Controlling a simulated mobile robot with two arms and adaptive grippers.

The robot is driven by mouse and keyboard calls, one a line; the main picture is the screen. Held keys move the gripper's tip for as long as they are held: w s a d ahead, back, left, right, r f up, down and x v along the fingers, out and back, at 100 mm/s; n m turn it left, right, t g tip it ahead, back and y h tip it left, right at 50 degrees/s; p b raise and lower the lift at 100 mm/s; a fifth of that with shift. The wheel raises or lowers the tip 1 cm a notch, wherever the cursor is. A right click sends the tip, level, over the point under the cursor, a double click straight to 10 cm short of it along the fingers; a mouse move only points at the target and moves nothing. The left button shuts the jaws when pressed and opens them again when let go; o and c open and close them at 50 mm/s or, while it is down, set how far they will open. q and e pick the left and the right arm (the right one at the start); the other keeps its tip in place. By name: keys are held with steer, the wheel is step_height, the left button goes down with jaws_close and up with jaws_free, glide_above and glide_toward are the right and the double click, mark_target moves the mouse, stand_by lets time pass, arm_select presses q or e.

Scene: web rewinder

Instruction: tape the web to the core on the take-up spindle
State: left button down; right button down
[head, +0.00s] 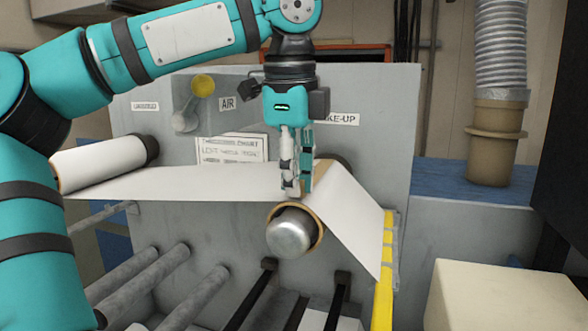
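The white web (185,184) runs from a roll (103,160) at the left to the take-up core. It passes over the top, and its loose end (345,219) slopes down to the right. The brown core (318,238) sits around the metal take-up spindle (289,236); the web and gripper hide part of it. My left gripper (297,190) points down, with its fingertips at the web just above the core. Its fingers look close together; whether they touch or grip the web is unclear. My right gripper is out of view.
Grey rollers (160,275) and dark bars (252,294) lie below the web. A grey panel (385,120) with labels stands behind. A pale box (505,297) is at the lower right, beside a yellow rail (383,300). A ducted pipe (494,150) rises at the back right.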

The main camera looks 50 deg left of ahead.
arm_select(q)
steer(key=shift+f, duration=0.3)
stand_by(0.8)
steer(key=c, duration=2)
jaws_free()
steer(key=o, duration=0.5)
steer(key=shift+o, duration=0.2)
step_height(320, 180, up, 8)
steer(key=shift+s+d+f, duration=0.25)
steer(key=shift+s, duration=0.15)
